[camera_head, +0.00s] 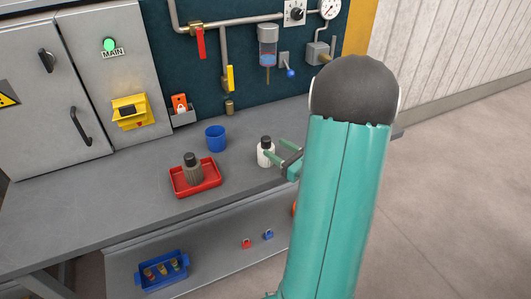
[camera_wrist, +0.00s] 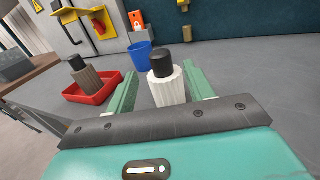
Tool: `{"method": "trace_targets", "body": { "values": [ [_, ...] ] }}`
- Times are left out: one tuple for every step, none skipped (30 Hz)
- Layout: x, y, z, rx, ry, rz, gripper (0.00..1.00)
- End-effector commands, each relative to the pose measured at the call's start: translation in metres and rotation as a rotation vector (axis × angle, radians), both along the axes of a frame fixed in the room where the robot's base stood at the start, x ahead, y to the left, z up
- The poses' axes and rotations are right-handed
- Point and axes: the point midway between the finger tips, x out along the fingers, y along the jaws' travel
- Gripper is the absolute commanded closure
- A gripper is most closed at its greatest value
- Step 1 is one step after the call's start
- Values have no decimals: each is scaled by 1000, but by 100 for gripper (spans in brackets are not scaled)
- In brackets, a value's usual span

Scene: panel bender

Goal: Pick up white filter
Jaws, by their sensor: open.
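The white filter (camera_head: 265,154) has a black cap and stands upright on the grey workbench, left of my arm in the head view. In the wrist view the white filter (camera_wrist: 167,88) stands between the two green fingers of my gripper (camera_wrist: 160,90). My gripper (camera_head: 278,154) is open, with a finger on each side of the filter. A gap shows on the filter's right side; whether the left finger touches it I cannot tell. The filter's lower end is partly hidden by my gripper body in the wrist view.
A grey filter (camera_head: 192,169) with a dark cap stands in a red tray (camera_head: 209,184) to the left. A blue cup (camera_head: 215,138) stands behind. Pipes and valves line the back wall. A blue bin (camera_head: 148,281) sits on the lower shelf. Bare bench (camera_head: 100,200) lies at left.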

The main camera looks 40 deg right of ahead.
Motion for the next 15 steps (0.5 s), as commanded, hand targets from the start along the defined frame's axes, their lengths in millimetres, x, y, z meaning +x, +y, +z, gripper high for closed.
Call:
{"method": "trace_targets", "body": {
  "values": [
    [4, 1, 0, 1, 1, 1, 47],
    [5, 1, 0, 1, 1, 1, 47],
    [7, 1, 0, 1, 1, 1, 47],
    [9, 1, 0, 1, 1, 1, 47],
    [11, 1, 0, 0, 0, 2, 47],
    [15, 1, 0, 0, 0, 3, 47],
    [18, 1, 0, 0, 0, 4, 47],
    [23, 2, 1, 0, 0, 6, 47],
    [29, 2, 1, 0, 1, 6, 47],
    [34, 2, 1, 0, 0, 6, 47],
    [39, 2, 2, 0, -1, 6, 47],
    [45, 2, 1, 0, 0, 6, 47],
    [49, 2, 1, 0, 1, 5, 47],
    [52, 2, 1, 0, 0, 5, 47],
    [56, 3, 1, 0, 0, 5, 47]
  ]
}}
